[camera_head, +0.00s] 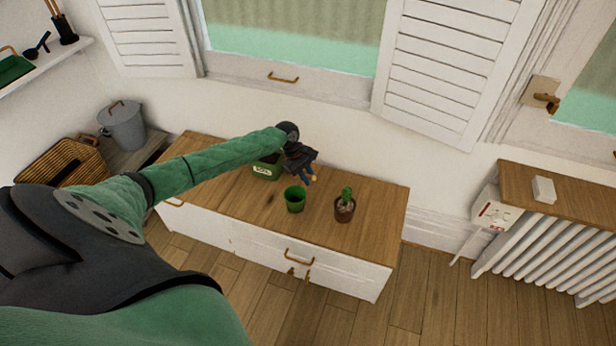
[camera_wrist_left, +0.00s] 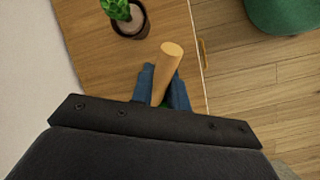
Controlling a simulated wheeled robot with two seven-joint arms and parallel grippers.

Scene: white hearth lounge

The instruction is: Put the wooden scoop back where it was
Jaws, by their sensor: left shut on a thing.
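The wooden scoop shows in the left wrist view as a pale round-ended handle (camera_wrist_left: 168,62) standing between my blue-padded left gripper fingers (camera_wrist_left: 163,88). Its scoop end is hidden behind the gripper. In the head view my left gripper (camera_head: 309,178) is over the wooden cabinet top, just above and behind the empty-looking green pot (camera_head: 295,204). The scoop can hardly be made out there. A green box of dark soil with a white label (camera_head: 264,172) stands left of the gripper, partly covered by my arm. My right gripper is not in view.
A potted cactus (camera_head: 345,208) stands right of the green pot, also at the top of the left wrist view (camera_wrist_left: 130,18). The cabinet top (camera_head: 378,205) is clear at its right end. A wall and window stand behind; a radiator (camera_head: 540,240) is far right.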

